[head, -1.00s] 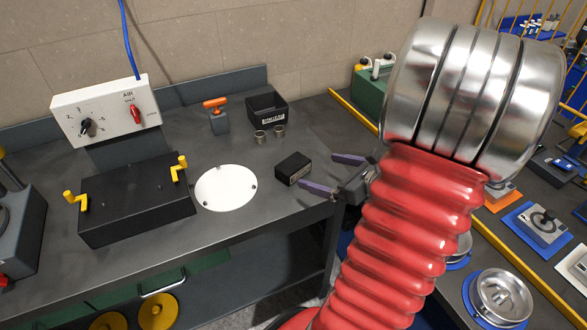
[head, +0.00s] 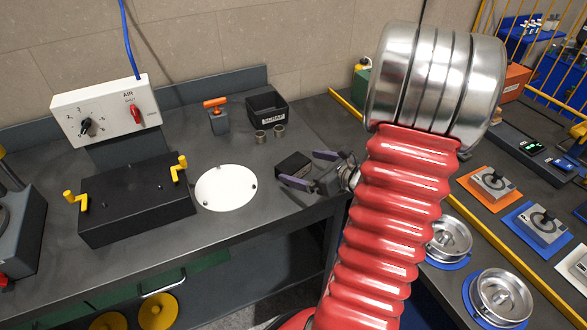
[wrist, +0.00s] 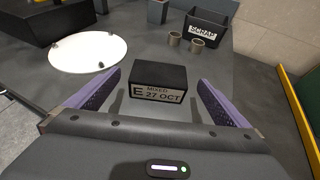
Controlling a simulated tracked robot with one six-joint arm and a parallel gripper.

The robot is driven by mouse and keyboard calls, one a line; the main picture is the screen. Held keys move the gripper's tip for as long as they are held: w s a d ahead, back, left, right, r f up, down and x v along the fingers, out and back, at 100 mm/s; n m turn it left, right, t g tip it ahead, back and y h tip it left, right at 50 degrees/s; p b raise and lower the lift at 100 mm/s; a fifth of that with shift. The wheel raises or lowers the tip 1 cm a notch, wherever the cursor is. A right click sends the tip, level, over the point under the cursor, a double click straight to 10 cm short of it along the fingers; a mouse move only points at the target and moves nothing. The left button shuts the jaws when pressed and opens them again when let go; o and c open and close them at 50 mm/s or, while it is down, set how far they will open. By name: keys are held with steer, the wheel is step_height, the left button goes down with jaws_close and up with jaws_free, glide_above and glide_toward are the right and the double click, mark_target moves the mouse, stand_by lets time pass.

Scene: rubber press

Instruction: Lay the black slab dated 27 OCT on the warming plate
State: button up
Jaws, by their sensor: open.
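The black slab (wrist: 158,79) carries a white label reading E MIXED 27 OCT in the wrist view. It lies on the grey bench between my open fingers, and it also shows in the head view (head: 292,166). My gripper (head: 308,170) is open, with one purple finger on each side of the slab; in the wrist view (wrist: 163,103) there are gaps between fingers and slab. The white round plate (head: 226,188) with small dark studs lies left of the slab, and is bare; it also shows in the wrist view (wrist: 88,52).
A black SCRAP bin (head: 267,108) and two small metal rings (head: 270,134) stand behind the slab. A black box with yellow handles (head: 137,200) sits left of the plate. An orange-handled tool (head: 217,115) stands behind the plate. The bench's front edge is close to my gripper.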

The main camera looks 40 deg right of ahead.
mark_target(295, 164)
steer(key=shift+w+f, duration=0.1)
steer(key=shift+x, duration=2.5)
steer(key=shift+c, duration=0.3)
steer(key=c, duration=1.5)
steer(key=shift+o, duration=0.2)
steer(key=shift+r, duration=5.05)
